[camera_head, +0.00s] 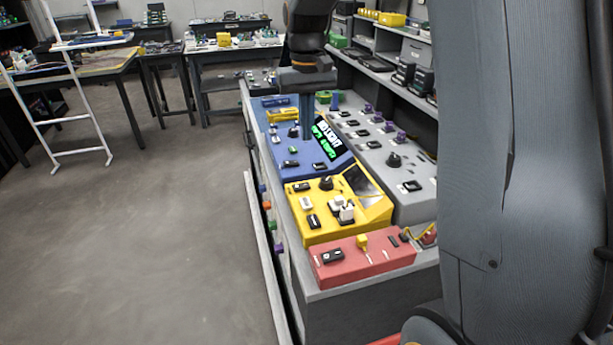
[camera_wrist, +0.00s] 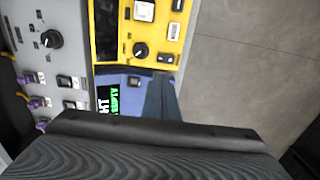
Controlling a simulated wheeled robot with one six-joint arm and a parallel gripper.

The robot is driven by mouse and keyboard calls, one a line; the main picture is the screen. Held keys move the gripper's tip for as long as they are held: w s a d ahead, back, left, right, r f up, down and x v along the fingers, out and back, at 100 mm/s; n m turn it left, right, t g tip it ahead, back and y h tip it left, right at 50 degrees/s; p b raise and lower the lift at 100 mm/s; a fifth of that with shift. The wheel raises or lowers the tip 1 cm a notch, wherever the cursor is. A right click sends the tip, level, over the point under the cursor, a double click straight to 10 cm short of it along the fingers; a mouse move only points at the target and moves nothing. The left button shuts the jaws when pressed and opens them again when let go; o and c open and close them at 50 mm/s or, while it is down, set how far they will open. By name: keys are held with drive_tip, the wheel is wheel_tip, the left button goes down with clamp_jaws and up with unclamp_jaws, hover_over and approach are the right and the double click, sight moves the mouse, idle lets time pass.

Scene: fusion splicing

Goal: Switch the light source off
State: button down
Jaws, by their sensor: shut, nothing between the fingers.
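A red box (camera_head: 365,262) with a black rocker switch (camera_head: 333,256) stands at the front of the bench. A yellow box (camera_head: 325,238) with a knob, screen and switches is behind it; it also shows in the wrist view (camera_wrist: 148,59). A blue box (camera_head: 302,176) with a lit green-and-white display follows. Whether the fingertips touch the blue box is unclear. The gripper hides part of that box.
A long grey panel (camera_head: 410,203) with knobs and purple parts lies right of the boxes. Shelves (camera_head: 375,68) with equipment rise behind it. Open floor (camera_head: 150,230) lies left of the bench. My arm blocks the right of the head view.

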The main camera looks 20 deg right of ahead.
sight(302, 185)
wheel_tip(302, 185, down, 14)
drive_tip(key=p, duration=0.3)
idle(0.5)
drive_tip(key=shift+f, duration=0.1)
drive_tip(key=shift+f, duration=0.15)
drive_tip(key=shift+a, duration=0.15)
drive_tip(key=shift+a+r+p, duration=0.3)
drive_tip(key=shift+a+p, duration=0.1)
drive_tip(key=shift+a, duration=0.2)
